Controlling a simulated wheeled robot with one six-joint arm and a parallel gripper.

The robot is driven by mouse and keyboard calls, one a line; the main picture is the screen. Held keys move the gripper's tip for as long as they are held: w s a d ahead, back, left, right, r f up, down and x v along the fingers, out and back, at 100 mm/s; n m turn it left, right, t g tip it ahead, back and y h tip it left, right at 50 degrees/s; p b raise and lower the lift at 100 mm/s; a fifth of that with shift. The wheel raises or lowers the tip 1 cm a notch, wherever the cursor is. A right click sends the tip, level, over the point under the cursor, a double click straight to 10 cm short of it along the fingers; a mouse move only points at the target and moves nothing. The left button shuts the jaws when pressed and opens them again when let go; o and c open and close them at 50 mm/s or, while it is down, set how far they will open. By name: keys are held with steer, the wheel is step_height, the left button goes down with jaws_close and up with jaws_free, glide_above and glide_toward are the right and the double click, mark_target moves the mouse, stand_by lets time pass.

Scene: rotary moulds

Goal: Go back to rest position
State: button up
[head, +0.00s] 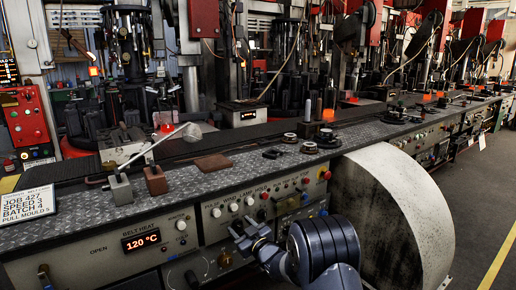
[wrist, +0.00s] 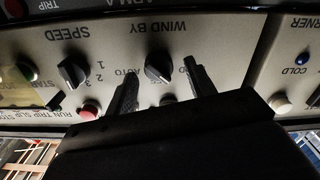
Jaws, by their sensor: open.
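My gripper (head: 243,232) is in front of the machine's front panel, below the row of labelled buttons in the head view. In the wrist view my gripper (wrist: 163,84) is open, its two dark fingers apart and pointing at the panel. A black rotary knob (wrist: 158,67) under the label WIND BY shows between the fingertips. I cannot tell whether the fingers touch it. The panel lettering is upside down or tilted in this view. A second black knob (wrist: 73,72) by the SPEED label is to the left. My gripper holds nothing that I can see.
A large pale drum (head: 392,215) stands right of my arm, close to it. The bench top (head: 225,165) above the panel carries a lever (head: 160,145), small blocks and a white job card (head: 27,205). Dark floor (head: 480,200) with a yellow line is open at right.

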steer(key=shift+r+m+p, duration=0.25)
steer(key=shift+m+p, duration=0.05)
steer(key=shift+p, duration=0.1)
steer(key=shift+s+d+f, duration=0.25)
steer(key=shift+v, duration=2.2)
